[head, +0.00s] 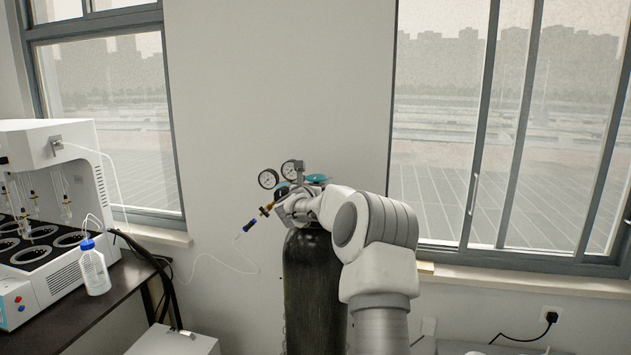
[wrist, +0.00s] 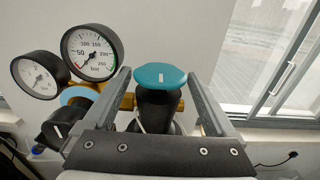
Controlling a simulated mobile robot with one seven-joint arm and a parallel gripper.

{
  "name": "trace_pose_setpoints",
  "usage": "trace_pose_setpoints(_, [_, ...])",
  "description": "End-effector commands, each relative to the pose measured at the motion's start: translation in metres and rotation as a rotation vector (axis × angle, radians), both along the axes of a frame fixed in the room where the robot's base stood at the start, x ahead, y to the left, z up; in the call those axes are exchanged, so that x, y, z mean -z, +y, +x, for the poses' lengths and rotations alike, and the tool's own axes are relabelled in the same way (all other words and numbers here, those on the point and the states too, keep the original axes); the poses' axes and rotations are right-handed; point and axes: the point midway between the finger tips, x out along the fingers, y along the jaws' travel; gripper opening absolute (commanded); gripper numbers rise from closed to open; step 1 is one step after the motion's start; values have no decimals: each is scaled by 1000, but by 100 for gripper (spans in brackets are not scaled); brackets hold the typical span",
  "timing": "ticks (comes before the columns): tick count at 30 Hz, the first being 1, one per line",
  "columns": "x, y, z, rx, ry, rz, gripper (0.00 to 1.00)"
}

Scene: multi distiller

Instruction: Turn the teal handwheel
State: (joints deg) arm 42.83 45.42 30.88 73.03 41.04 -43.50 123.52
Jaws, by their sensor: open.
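The teal handwheel (wrist: 160,76) is a round cap with a white mark, on top of a black valve body in the wrist view. In the head view a small teal piece of it (head: 317,178) shows above my wrist. My gripper (wrist: 158,80) is open, with one finger on each side of the handwheel and a visible gap on the left. Whether the right finger touches it I cannot tell. The handwheel tops the dark gas cylinder (head: 311,290), which stands upright against the wall. My arm hides much of the valve in the head view.
Two round gauges (wrist: 92,54) and a black knob (wrist: 65,128) sit just left of my gripper. A thin tube runs left from the regulator. A bench with a white distiller (head: 60,165) and a blue-capped bottle (head: 94,272) stands at left. Windows flank the cylinder.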

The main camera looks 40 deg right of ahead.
Motion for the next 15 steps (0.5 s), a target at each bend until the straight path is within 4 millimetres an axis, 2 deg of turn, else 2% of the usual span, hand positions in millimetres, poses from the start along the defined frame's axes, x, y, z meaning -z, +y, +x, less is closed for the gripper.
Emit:
trace_pose_setpoints(5, [0, 0, 0, 0, 0, 0, 91])
trace_pose_setpoints(6, [0, 0, 0, 0, 0, 0, 87])
trace_pose_setpoints(15, [0, 0, 0, 0, 0, 0, 33])
